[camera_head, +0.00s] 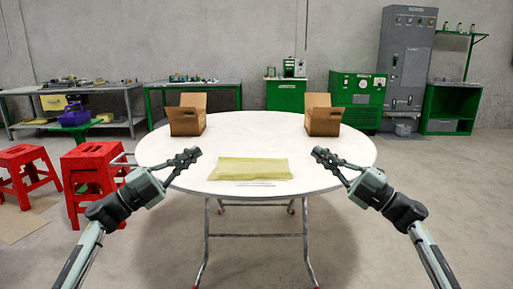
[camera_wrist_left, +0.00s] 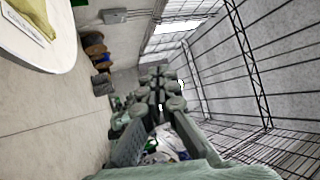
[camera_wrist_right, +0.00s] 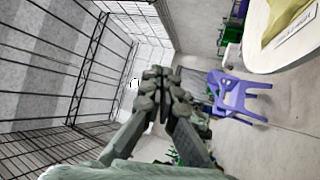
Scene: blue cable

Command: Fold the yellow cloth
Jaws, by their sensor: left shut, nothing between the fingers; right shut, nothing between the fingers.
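The yellow cloth (camera_head: 252,169) lies on the white round table (camera_head: 290,130), near its front edge. It looks like a flat, roughly rectangular shape, wider than deep; I cannot tell how many layers it has. Its corner also shows in the left wrist view (camera_wrist_left: 36,14) and in the right wrist view (camera_wrist_right: 284,18). My left gripper (camera_head: 192,154) is shut and empty, to the left of the cloth and apart from it. My right gripper (camera_head: 319,154) is shut and empty, to the right of the cloth and apart from it.
A white label strip (camera_head: 254,183) lies just in front of the cloth. Two open cardboard boxes, one at left (camera_head: 187,115) and one at right (camera_head: 322,115), stand toward the table's back. Red stools (camera_head: 92,170) stand left of the table. The tabletop between boxes and cloth is clear.

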